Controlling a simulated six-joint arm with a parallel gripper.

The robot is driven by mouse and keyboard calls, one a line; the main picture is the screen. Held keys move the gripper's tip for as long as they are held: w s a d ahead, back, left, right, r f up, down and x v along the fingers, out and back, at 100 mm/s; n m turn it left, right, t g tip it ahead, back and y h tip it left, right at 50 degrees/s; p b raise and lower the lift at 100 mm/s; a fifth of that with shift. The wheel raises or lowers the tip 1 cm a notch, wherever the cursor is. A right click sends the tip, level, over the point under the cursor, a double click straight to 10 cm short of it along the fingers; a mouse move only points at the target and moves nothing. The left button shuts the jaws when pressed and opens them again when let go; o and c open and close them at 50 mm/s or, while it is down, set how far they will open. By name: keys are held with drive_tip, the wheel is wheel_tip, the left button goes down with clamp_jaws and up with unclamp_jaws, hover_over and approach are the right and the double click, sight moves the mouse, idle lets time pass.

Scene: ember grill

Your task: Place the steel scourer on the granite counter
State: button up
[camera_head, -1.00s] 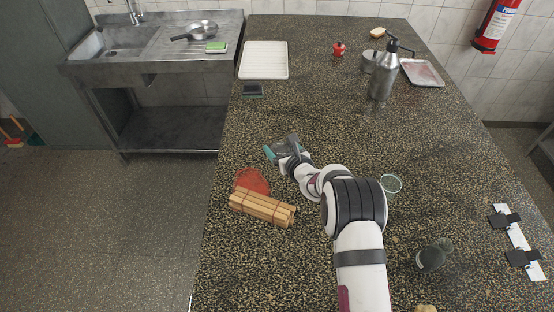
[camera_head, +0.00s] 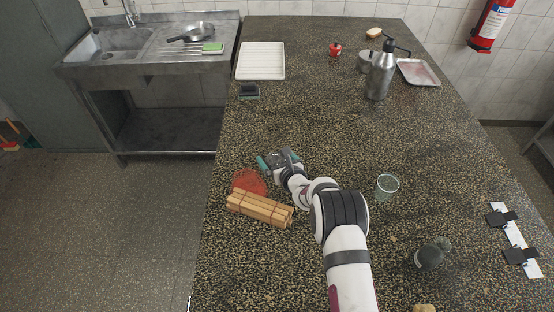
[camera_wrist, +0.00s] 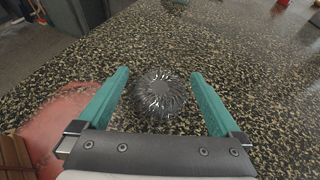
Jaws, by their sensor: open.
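The steel scourer (camera_wrist: 160,93) is a round, shiny ball of grey wire. In the wrist view it sits between my gripper's two teal fingers, with counter showing on both sides of it. It appears to rest on the speckled granite counter (camera_head: 320,120), though its underside is hidden. My gripper (camera_wrist: 160,73) is open and straddles it. In the head view my gripper (camera_head: 278,158) is low over the left part of the counter, and I cannot clearly pick out the scourer there.
A red mesh bag (camera_head: 249,182) and a tied bundle of wooden sticks (camera_head: 260,209) lie close to my gripper. A drinking glass (camera_head: 387,187) stands right of my arm, with a dark green bottle (camera_head: 430,255) nearer. The counter's middle beyond my gripper is clear.

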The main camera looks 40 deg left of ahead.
drive_tip(key=v, duration=1.2)
drive_tip(key=s+d+r+n+g, duration=0.35)
drive_tip(key=d+r+n, duration=0.2)
drive_tip(key=r, duration=0.45)
drive_tip(key=s+d+r+n+g, duration=0.2)
drive_tip(key=s+d+r+n, duration=0.3)
drive_tip(key=r, duration=0.5)
drive_tip(key=s+d+f+n+h, duration=0.1)
drive_tip(key=s+d+n+h, duration=0.2)
drive_tip(key=d, duration=1.2)
drive_tip(key=s+d+f+n+h, duration=0.2)
drive_tip(key=s+d+h, duration=0.5)
drive_tip(key=s+d, duration=0.4)
drive_tip(key=d+n, duration=0.1)
drive_tip(key=d, duration=0.3)
drive_tip(key=shift+f+h, duration=0.2)
drive_tip(key=shift+h, duration=0.1)
